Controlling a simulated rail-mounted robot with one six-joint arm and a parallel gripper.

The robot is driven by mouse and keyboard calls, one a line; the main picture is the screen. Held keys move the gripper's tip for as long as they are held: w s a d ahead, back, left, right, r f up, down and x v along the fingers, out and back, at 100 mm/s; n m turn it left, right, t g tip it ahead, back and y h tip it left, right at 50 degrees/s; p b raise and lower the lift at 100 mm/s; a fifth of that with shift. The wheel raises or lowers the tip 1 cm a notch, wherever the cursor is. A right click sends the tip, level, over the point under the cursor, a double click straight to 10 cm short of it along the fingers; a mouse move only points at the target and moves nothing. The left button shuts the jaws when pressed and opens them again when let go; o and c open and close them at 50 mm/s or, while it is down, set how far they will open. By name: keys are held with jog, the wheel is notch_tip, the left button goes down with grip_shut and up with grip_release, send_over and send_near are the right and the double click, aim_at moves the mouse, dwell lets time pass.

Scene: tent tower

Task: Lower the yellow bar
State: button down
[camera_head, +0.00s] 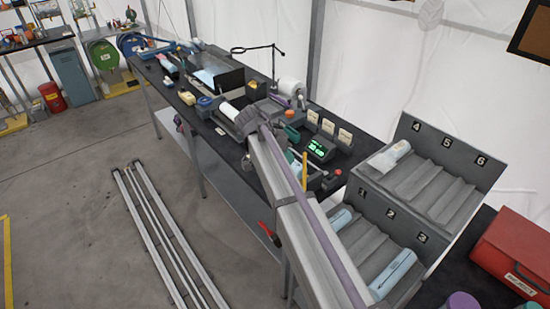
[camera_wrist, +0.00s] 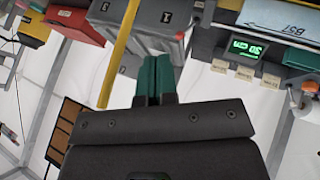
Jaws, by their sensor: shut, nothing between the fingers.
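The yellow bar (camera_wrist: 118,55) runs steeply from the top edge of the wrist view down past the left side of my fingers. In the head view it shows as a short upright yellow bar (camera_head: 305,170) at the bench's near end, beside my arm. My gripper (camera_wrist: 152,68) has teal fingers closed together with nothing between them. The bar lies left of the fingers in the wrist view, and a gap shows between them. In the head view my arm covers much of this area, so the fingers are hard to make out.
A device with a green display (camera_head: 319,149) stands on the bench close to the bar. Floor rails (camera_head: 165,235) run at the left, where the floor is otherwise open.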

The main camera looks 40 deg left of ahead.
jog(key=shift+d+r, duration=0.2)
jog(key=shift+d, duration=0.7)
jog(key=shift+d+r, duration=0.2)
jog(key=shift+d, duration=0.7)
